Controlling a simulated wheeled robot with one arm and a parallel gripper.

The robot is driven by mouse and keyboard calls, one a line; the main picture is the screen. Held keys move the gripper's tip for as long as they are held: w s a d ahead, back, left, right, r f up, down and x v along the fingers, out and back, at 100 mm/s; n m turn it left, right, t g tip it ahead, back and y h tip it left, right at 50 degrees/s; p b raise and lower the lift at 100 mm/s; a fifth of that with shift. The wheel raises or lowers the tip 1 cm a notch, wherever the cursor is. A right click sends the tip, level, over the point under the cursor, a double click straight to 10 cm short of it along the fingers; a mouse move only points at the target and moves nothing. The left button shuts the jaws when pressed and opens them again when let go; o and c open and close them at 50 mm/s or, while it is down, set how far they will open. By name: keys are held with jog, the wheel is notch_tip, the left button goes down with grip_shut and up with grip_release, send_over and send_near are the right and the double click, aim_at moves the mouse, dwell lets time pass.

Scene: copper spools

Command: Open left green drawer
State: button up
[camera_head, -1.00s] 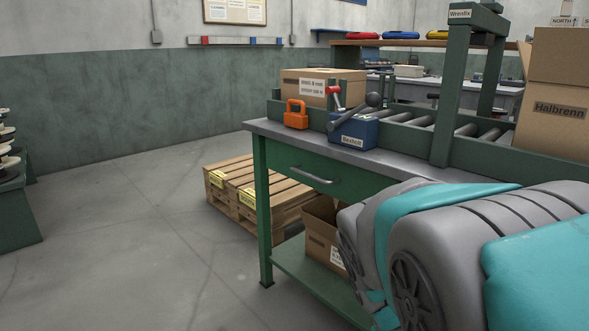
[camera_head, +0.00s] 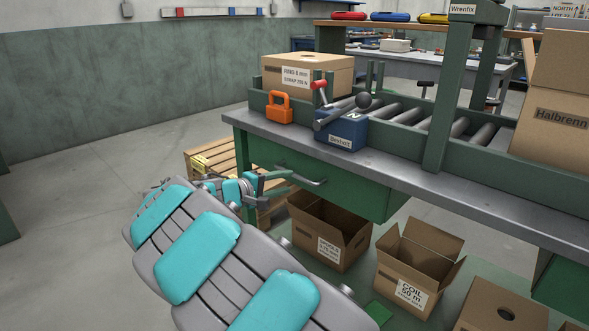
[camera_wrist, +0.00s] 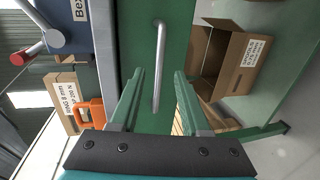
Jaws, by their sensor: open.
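The left green drawer (camera_head: 345,190) sits under the grey bench top, its front flush with the bench as far as I can see. Its metal bar handle (camera_head: 301,176) is on the front. In the wrist view the handle (camera_wrist: 158,60) runs up the picture on the green drawer front (camera_wrist: 176,40). My gripper (camera_head: 268,182) is open at the left part of the handle in the head view. In the wrist view my gripper's green fingers (camera_wrist: 160,72) stand on either side of the handle's line. Whether they touch it, I cannot tell.
On the bench stand an orange padlock-shaped block (camera_head: 279,107), a blue Bexholt device (camera_head: 341,130) and a cardboard box (camera_head: 307,75).

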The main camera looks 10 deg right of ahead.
aim_at(297, 177)
jog(key=shift+t, duration=0.3)
jog(key=x, duration=0.2)
jog(key=w+x, duration=0.1)
jog(key=x, duration=0.2)
jog(key=a+p+x, duration=0.1)
jog(key=x, duration=0.1)
jog(key=shift+w+d+f, duration=0.1)
jog(key=shift+w+d, duration=0.05)
jog(key=shift+w, duration=0.1)
jog(key=shift+c, duration=0.3)
grip_shut()
dwell(0.7)
